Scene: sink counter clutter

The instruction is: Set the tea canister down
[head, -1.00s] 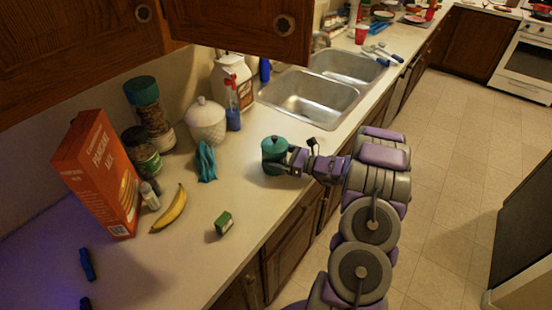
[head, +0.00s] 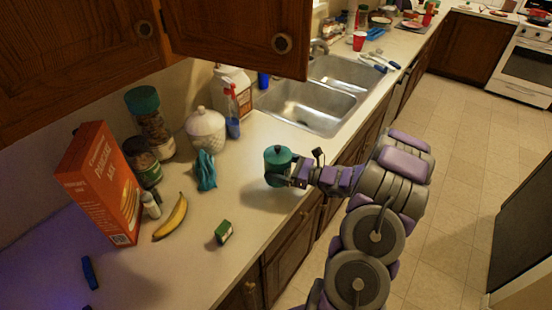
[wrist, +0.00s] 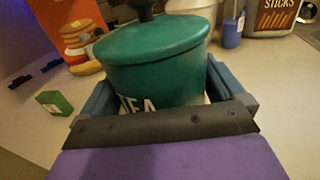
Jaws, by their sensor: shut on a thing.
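The tea canister (head: 277,160) is teal green with a lid and a dark knob. It is near the counter's front edge, left of the sink, and looks upright. My gripper (head: 283,179) is shut on it from the front right. In the wrist view the canister (wrist: 160,65) stands between the two fingers of my gripper (wrist: 162,95), and part of its "TEA" lettering shows. Its base is hidden by the gripper, so I cannot tell whether it touches the counter.
A small green box (head: 223,231), a banana (head: 171,217) and a pancake mix box (head: 102,182) lie or stand to the left. The sink (head: 313,102) is to the right. Bare counter surrounds the canister.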

